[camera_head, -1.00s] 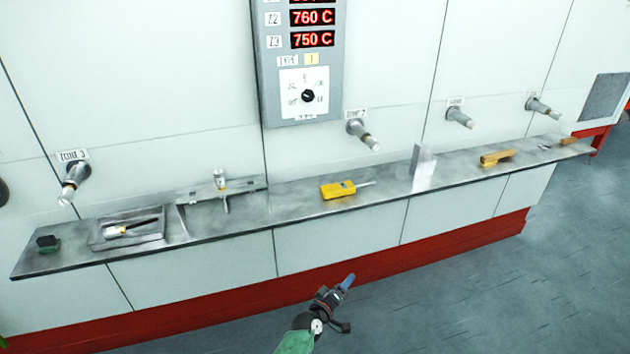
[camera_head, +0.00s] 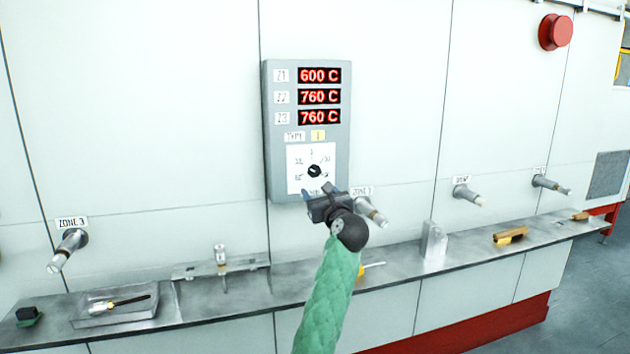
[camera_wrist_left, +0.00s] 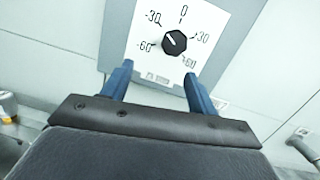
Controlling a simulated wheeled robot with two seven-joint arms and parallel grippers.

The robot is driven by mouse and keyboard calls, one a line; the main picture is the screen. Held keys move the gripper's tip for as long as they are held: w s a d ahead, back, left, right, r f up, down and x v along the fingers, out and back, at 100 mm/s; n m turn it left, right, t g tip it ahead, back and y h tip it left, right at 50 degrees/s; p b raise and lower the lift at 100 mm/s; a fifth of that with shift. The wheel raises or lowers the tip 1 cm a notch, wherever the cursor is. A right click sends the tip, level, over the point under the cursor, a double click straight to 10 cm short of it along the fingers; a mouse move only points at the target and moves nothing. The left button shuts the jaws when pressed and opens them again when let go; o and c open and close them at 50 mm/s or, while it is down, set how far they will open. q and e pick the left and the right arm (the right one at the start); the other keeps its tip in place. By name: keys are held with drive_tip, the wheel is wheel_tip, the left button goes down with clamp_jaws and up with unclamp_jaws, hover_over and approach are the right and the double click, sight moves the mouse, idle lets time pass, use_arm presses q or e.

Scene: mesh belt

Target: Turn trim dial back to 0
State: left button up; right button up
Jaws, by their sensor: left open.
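The trim dial is a black faceted knob (camera_head: 314,170) on a white scale plate on the grey panel. In the left wrist view the knob (camera_wrist_left: 174,42) shows a pale mark that seems to point up and left, between -30 and 0; the exact reading is hard to tell. My left gripper (camera_head: 321,190) is just below the dial in the head view. Its blue fingers (camera_wrist_left: 157,72) are open and empty, reaching over the plate's lower part, with the knob beyond their tips. They do not appear to touch the knob. My right gripper is out of view.
The panel's red displays (camera_head: 319,96) read 600, 760 and 760 C. A metal peg (camera_head: 370,211) sticks out of the wall right of my gripper. The shelf (camera_head: 395,268) below holds a metal block (camera_head: 434,244), a tray (camera_head: 100,313) and tools.

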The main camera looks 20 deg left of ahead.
sight(315, 172)
use_arm(q)
drive_tip(key=w+r, duration=0.1)
drive_tip(key=w+a+r+n+h, duration=0.1)
drive_tip(key=w, duration=0.1)
drive_tip(key=w+a+r+n+h+p, duration=0.1)
drive_tip(key=w+r, duration=0.1)
drive_tip(key=shift+w+a+g, duration=0.2)
drive_tip(key=shift+g, duration=0.2)
drive_tip(key=shift+x, duration=0.8)
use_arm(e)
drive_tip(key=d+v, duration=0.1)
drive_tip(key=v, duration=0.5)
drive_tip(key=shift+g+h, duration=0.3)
use_arm(q)
drive_tip(key=shift+f, duration=0.1)
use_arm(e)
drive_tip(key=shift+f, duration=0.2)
use_arm(q)
drive_tip(key=c, duration=1)
